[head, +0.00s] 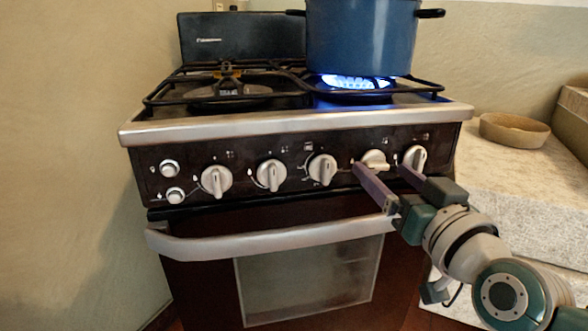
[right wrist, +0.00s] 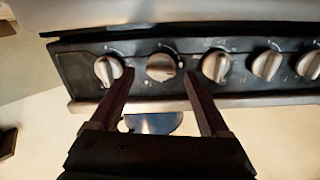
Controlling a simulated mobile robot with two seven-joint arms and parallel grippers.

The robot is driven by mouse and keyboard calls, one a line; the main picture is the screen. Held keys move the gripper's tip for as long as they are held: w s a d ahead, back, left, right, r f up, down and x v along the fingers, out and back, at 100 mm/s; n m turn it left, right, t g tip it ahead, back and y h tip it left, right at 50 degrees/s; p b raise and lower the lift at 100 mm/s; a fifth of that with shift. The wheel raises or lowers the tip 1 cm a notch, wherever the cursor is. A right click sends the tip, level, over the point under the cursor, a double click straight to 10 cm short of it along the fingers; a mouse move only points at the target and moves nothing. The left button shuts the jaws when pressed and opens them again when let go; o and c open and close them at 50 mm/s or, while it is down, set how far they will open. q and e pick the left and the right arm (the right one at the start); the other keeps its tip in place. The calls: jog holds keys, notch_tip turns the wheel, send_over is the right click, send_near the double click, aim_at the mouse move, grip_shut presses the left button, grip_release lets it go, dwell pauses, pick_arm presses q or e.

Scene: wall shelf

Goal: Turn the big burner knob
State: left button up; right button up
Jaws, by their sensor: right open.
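The stove's dark front panel carries a row of several white knobs; which one is the big burner knob is not marked clearly enough to tell. My right gripper (head: 383,168) is open and empty at the second knob from the right (head: 376,159). In the right wrist view, turned upside down, that knob (right wrist: 161,67) shows between the spread fingers of my gripper (right wrist: 158,74), with gaps on both sides. The rightmost knob (head: 415,157) is close beside one fingertip. The middle knob (head: 322,169) is clear of the fingers. My left gripper is not in view.
A blue pot (head: 360,40) stands over a lit burner flame (head: 352,82) at the right. The silver oven handle (head: 275,242) sticks out below the panel. A round tan dish (head: 514,131) sits on the counter (head: 505,175) at right.

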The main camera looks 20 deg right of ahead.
jog(key=shift+w+d, duration=0.1)
jog(key=shift+w, duration=0.4)
jog(key=shift+c, duration=0.2)
grip_shut()
